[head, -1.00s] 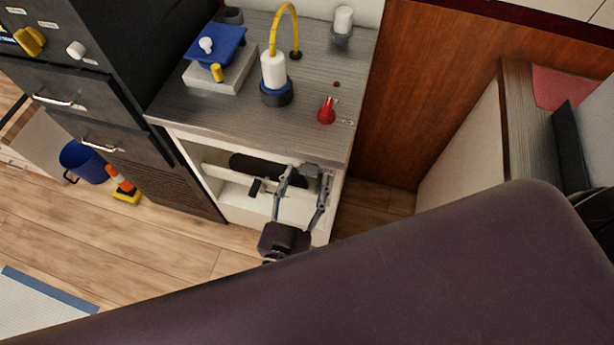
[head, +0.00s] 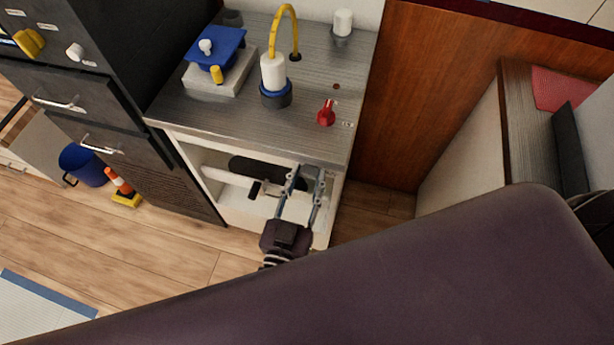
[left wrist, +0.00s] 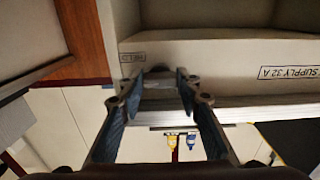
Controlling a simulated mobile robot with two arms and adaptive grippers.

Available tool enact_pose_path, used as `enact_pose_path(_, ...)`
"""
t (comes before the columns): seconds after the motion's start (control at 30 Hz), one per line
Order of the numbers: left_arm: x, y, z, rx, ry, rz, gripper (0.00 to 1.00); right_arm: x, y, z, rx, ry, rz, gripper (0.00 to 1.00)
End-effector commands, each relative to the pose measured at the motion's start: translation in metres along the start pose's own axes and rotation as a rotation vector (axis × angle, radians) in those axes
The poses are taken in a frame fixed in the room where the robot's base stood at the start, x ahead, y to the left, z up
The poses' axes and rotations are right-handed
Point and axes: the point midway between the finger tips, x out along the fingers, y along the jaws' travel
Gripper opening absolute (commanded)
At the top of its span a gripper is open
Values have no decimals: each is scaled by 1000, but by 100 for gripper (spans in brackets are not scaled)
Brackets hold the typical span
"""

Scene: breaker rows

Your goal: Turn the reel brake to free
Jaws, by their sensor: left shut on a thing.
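My left gripper (head: 305,178) is at the upper right of the open front of the low cabinet (head: 212,196), under the grey worktop. Its two fingers are shut on a small grey part, which I take to be the reel brake (left wrist: 158,76). In the left wrist view the left gripper (left wrist: 158,88) has this part between its fingertips. A label (left wrist: 131,57) that seems to read HELD is beside it. The fingers hide much of the part, so its exact turn is unclear. My right gripper is out of view.
A dark roller-like shape (head: 268,170) lies inside the cabinet opening. On the worktop (head: 200,118) are a red knob (head: 326,113), a white cylinder with a yellow hose (head: 273,72) and a blue plate (head: 215,50). A blue bucket (head: 84,166) stands left on the floor.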

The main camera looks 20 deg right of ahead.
Motion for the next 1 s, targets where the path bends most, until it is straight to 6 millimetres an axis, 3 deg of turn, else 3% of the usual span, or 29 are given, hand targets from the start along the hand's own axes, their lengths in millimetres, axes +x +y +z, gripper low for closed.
enact_pose_path(0.37,0,0,-1,-182,0,0,7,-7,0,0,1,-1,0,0)
enact_pose_path(1.0,0,0,0,-784,0,0,7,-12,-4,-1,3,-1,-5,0)
